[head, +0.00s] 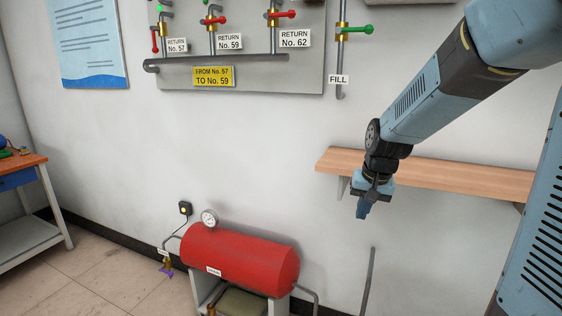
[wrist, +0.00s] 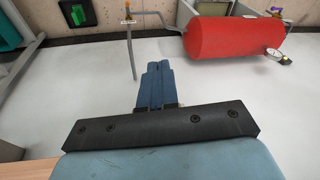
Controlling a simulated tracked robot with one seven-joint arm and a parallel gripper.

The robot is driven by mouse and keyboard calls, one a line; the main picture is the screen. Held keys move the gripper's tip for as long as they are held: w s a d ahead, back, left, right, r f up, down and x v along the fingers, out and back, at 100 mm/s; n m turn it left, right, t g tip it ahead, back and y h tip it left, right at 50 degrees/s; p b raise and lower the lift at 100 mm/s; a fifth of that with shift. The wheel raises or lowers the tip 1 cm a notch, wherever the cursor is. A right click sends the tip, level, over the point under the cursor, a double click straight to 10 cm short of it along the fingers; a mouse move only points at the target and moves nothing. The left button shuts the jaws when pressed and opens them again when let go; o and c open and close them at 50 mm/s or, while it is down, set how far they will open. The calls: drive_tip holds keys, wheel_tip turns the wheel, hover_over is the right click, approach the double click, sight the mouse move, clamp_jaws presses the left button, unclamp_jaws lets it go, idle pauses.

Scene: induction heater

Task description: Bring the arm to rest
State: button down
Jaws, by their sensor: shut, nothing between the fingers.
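My arm reaches in from the upper right in the head view, bent downward at the wrist. My gripper (head: 364,208) hangs pointing down in front of the white wall, at the left part of the wooden shelf (head: 450,176). In the wrist view my gripper (wrist: 158,68) has its two blue fingers side by side and shut, with nothing between them. The gripper is above and to the right of the red tank (head: 240,258), apart from it. The red tank also shows at the top of the wrist view (wrist: 230,38).
Wall pipes with red-handled valves (head: 284,14) and a green-handled valve (head: 358,30) are at the top. A thin grey pipe (head: 368,280) rises below the gripper. A workbench (head: 25,195) stands at the far left. Floor between bench and tank is clear.

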drive_tip(key=s+d+r+t, duration=0.1)
drive_tip(key=s+r, duration=0.2)
drive_tip(key=s, duration=0.3)
drive_tip(key=s+r+n+t, duration=0.1)
drive_tip(key=s+r, duration=0.3)
drive_tip(key=s, duration=0.3)
drive_tip(key=s+d+r+n+t+h, duration=0.1)
drive_tip(key=s+r, duration=0.2)
drive_tip(key=s, duration=0.4)
drive_tip(key=shift+s+d+r, duration=0.2)
drive_tip(key=shift+d+r, duration=0.15)
